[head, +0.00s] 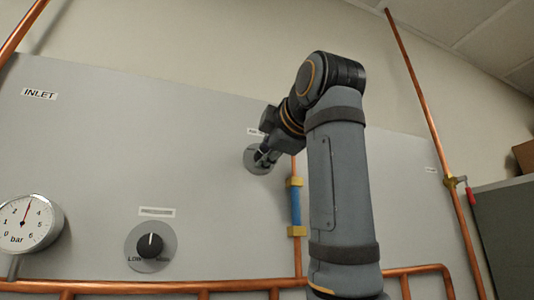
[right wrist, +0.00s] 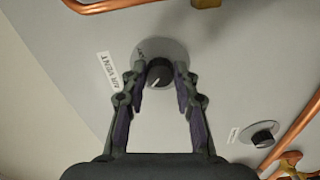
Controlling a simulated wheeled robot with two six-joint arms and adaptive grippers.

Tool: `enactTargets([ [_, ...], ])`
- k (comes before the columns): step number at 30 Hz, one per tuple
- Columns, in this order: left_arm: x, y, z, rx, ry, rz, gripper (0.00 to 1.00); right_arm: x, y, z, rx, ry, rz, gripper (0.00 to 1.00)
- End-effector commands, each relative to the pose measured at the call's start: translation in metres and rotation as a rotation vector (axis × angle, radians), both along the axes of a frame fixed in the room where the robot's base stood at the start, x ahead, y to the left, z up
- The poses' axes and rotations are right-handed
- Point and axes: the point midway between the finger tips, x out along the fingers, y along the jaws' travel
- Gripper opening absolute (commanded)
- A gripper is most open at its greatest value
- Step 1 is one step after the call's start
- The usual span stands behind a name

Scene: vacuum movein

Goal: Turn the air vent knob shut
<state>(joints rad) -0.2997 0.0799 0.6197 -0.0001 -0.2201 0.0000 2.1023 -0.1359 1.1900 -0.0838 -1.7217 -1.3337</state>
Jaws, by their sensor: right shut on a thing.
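The air vent knob (right wrist: 158,70) is a round black knob with a white pointer line, on a light round plate on the grey panel. The "AIR VENT" label (right wrist: 109,70) is beside it in the right wrist view. My right gripper (right wrist: 160,80) is shut on the knob, with one finger on each side of it. In the head view my right gripper (head: 264,156) is at the round plate (head: 253,166), and it hides most of the knob. My left gripper is in neither view.
A second black knob (head: 150,245), marked LOW, is at the lower left of the panel (head: 90,160). A pressure gauge (head: 28,222) is at the far left. Copper pipes (head: 235,284) run along the bottom, and a blue pipe section (head: 296,208) is just right of the air vent.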

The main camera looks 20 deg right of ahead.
Motion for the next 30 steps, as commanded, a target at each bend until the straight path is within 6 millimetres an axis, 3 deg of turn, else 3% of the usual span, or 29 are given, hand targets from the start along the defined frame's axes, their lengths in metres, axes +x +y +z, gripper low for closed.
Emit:
enactTargets([
  [9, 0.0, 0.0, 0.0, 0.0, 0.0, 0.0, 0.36, 0.0, 0.0, 0.0, -0.002, 0.001, 0.0, 0.0],
  [10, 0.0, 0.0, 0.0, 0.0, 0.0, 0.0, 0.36, 0.0, 0.0, 0.0, -0.001, 0.001, 0.0, 0.33],
  [14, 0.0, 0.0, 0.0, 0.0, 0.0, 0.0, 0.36, 0.0, 0.0, 0.0, -0.001, 0.001, 0.0, 0.51],
  [23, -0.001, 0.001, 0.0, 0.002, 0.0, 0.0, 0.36, -0.001, 0.0, 0.0, 0.0, 0.001, 0.0, 0.52],
  [30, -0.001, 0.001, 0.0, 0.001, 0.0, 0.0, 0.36, -0.039, -0.001, 0.001, 0.0, -0.004, 0.0, 0.52],
])
